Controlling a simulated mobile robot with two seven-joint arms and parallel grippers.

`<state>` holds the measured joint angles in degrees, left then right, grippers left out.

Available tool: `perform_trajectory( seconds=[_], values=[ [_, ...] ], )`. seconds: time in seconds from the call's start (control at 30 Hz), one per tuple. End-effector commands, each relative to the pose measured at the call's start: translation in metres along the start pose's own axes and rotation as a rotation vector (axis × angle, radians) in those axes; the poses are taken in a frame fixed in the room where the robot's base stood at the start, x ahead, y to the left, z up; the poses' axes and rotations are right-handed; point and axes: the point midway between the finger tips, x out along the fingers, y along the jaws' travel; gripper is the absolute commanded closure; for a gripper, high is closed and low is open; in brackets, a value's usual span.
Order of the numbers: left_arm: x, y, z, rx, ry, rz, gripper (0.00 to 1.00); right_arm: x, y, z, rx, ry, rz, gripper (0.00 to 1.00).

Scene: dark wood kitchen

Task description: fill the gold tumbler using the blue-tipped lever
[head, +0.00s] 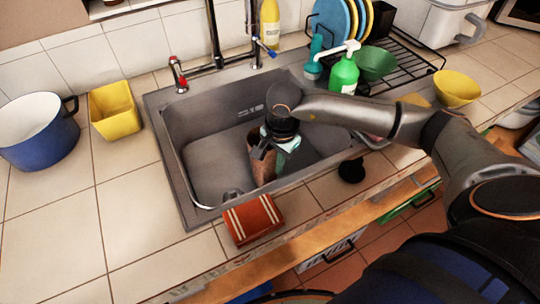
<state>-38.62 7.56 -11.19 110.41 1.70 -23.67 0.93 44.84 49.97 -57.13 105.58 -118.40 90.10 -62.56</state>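A brownish-gold tumbler (264,172) is in the sink basin, partly hidden by my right gripper. My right gripper (272,150) reaches down into the sink from the right, and a dark finger overlaps the tumbler's upper part. Whether the fingers are closed on the tumbler is not clear. The blue-tipped lever (264,47) stands at the back of the sink, right of the metal faucet (214,35). No water stream shows. My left gripper is not in view.
A red-tipped lever (178,75) stands left of the faucet. A teal-and-white item (290,145) is beside the gripper. A green soap bottle (344,75) and dish rack (405,60) are behind my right arm.

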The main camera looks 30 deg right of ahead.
Motion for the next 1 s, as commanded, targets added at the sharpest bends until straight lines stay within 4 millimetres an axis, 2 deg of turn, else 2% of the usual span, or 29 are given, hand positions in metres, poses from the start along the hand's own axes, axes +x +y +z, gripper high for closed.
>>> perform_trajectory(
  seconds=[0.33, 0.43, 0.83, 1.0],
  values=[
    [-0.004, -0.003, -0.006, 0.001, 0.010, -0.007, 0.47, -0.002, -0.036, -0.013, 0.001, -0.001, -0.004, 1.00],
    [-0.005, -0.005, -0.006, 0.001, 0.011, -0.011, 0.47, 0.010, -0.032, -0.013, 0.000, -0.002, 0.000, 1.00],
    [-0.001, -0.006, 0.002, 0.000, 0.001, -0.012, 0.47, 0.017, -0.032, -0.013, -0.001, 0.000, -0.002, 1.00],
    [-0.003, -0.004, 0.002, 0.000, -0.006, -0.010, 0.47, 0.015, -0.031, -0.013, -0.001, 0.000, 0.000, 0.79]
  ],
)
